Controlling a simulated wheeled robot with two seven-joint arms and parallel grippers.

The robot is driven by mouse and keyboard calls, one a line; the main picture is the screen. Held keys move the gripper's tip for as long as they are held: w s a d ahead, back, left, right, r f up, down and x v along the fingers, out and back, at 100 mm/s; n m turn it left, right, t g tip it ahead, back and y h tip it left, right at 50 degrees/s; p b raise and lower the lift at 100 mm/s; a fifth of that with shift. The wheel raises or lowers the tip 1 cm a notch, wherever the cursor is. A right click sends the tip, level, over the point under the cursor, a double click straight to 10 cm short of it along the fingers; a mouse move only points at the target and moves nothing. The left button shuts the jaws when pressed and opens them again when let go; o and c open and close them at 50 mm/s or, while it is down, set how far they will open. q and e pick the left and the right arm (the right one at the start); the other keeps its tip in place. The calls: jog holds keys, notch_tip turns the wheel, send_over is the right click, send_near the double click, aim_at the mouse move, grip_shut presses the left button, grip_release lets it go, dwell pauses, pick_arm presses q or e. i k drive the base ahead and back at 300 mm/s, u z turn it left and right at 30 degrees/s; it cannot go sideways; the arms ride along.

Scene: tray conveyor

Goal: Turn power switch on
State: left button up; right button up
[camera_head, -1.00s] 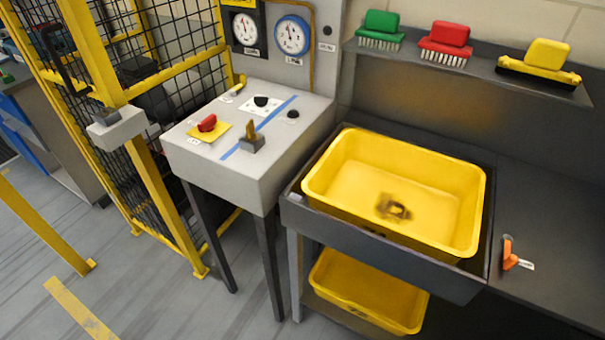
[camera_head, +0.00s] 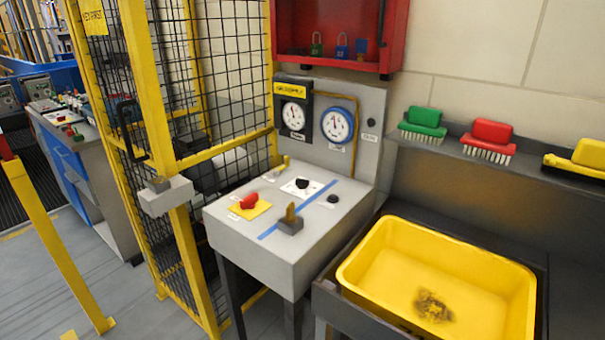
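A grey control panel (camera_head: 235,228) stands on dark legs in the middle of the view. On its top is a red rotary switch (camera_head: 249,202) on a yellow plate (camera_head: 256,211). A black knob (camera_head: 302,183) sits on a white plate behind it. A brass-coloured lever (camera_head: 290,214) stands upright on a dark block, beside a blue stripe. A small black knob (camera_head: 333,199) is right of the stripe. I cannot read which control is labelled power. Neither of my grippers is in view.
A yellow-framed mesh fence (camera_head: 187,165) stands left of the panel. Two gauges (camera_head: 337,125) are on its back plate, below a red lock cabinet (camera_head: 330,72). A yellow tub (camera_head: 400,265) with a dark stain is at right, below a shelf with brushes (camera_head: 488,139).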

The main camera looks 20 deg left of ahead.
aim_at(248, 202)
jog(key=u, duration=2.55)
jog(key=i, duration=0.6)
jog(key=z, duration=0.95)
